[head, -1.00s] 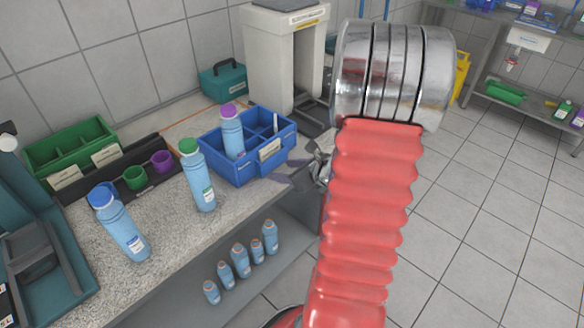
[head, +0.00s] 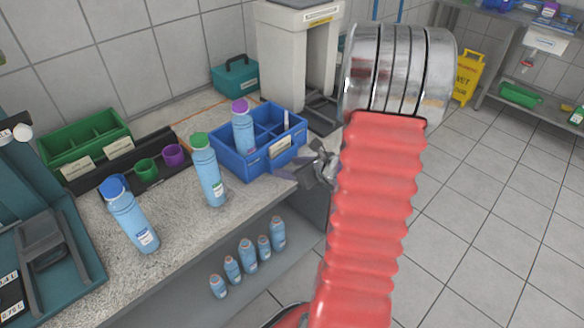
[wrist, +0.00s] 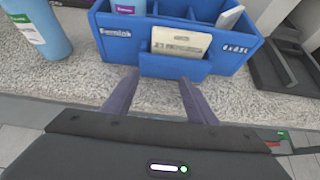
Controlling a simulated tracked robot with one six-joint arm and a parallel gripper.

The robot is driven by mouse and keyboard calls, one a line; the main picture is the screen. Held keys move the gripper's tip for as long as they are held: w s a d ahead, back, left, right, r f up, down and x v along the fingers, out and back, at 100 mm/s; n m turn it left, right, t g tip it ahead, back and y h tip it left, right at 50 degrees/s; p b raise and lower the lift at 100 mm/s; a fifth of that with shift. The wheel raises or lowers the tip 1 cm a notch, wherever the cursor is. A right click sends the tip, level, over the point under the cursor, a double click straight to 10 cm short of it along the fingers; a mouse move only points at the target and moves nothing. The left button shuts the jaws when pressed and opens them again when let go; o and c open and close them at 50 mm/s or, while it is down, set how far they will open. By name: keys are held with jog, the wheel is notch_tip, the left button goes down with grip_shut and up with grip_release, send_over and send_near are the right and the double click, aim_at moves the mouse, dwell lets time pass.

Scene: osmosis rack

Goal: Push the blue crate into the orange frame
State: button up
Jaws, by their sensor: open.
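The blue crate (head: 250,168) stands upright on the speckled counter, with dividers and a purple-capped bottle (head: 243,128) inside. A thin orange line of the frame (head: 205,112) shows on the counter behind and left of the crate; the rest of it is hidden. My gripper (head: 284,175) is open and empty at the counter's front edge, just before the crate's labelled front.
A green-capped bottle (head: 207,172) stands close left of the crate, a blue-capped bottle (head: 132,220) farther left. A black holder with cups (head: 147,172) and a green crate (head: 85,145) are behind. A white machine (head: 290,55) stands behind the crate.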

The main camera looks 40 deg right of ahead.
aim_at(276, 154)
jog(key=shift+w, duration=0.9)
jog(key=shift+w+a, duration=0.15)
jog(key=shift+w, duration=2.95)
jog(key=shift+w+a, duration=0.1)
jog(key=shift+w, duration=2.85)
jog(key=shift+w, duration=3)
jog(key=shift+w+a, duration=0.1)
jog(key=shift+w, duration=1.85)
jog(key=shift+s+r, duration=0.1)
